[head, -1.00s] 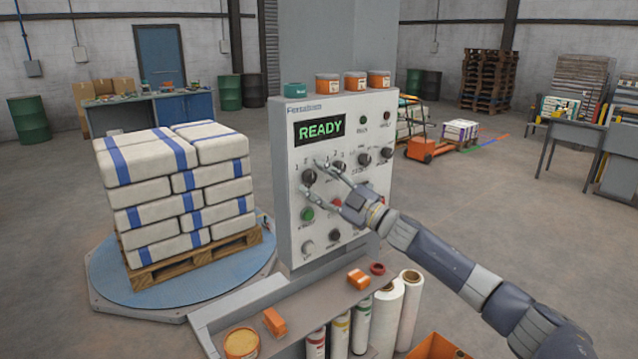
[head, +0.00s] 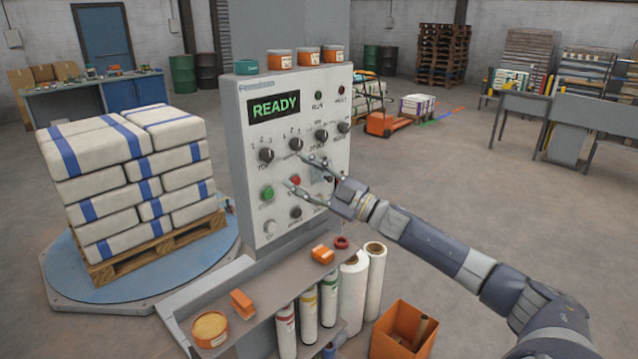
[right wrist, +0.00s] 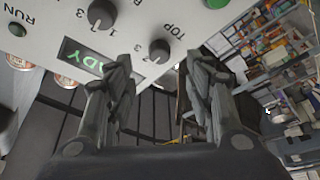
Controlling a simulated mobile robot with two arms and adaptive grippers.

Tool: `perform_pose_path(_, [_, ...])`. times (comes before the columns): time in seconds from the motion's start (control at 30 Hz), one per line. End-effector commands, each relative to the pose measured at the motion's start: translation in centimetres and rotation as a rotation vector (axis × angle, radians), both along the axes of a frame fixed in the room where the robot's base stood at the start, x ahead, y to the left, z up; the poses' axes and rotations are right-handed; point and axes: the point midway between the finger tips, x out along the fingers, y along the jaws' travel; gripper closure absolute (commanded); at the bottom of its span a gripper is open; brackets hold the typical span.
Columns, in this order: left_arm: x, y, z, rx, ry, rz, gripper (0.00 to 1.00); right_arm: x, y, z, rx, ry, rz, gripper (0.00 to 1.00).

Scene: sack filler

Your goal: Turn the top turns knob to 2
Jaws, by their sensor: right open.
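The control panel (head: 330,95) shows READY on its display (head: 275,105). The TOP turns knob (head: 266,155) is the black knob at the left end of the knob row. It also shows in the right wrist view (right wrist: 159,48), beyond the fingertips and in the gap between them, with TOP printed beside it. Its pointer setting is too small to read. My right gripper (head: 300,170) is open and empty, in front of the panel, to the right of the TOP knob and apart from it. It also shows in the right wrist view (right wrist: 155,75). My left gripper is not in view.
Other knobs sit close by on the panel, one right of the TOP knob (head: 296,144). A green button (head: 267,192) is below it and a red button (head: 295,180) is near my fingers. A shelf (head: 262,293) with tape and rolls juts out below. Stacked sacks (head: 95,150) stand left.

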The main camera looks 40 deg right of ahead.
Motion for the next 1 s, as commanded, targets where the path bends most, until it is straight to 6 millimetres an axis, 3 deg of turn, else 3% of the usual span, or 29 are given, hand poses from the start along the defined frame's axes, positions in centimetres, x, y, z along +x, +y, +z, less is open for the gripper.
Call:
perform_pose_path(0.4, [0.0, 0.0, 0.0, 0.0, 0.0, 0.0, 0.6, -3.4, -1.3, -1.0, -0.001, 0.001, 0.0, 0.52])
perform_pose_path(1.0, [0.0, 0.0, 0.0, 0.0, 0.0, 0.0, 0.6, -3.8, -1.5, -1.1, -0.002, -0.001, -0.001, 0.52])
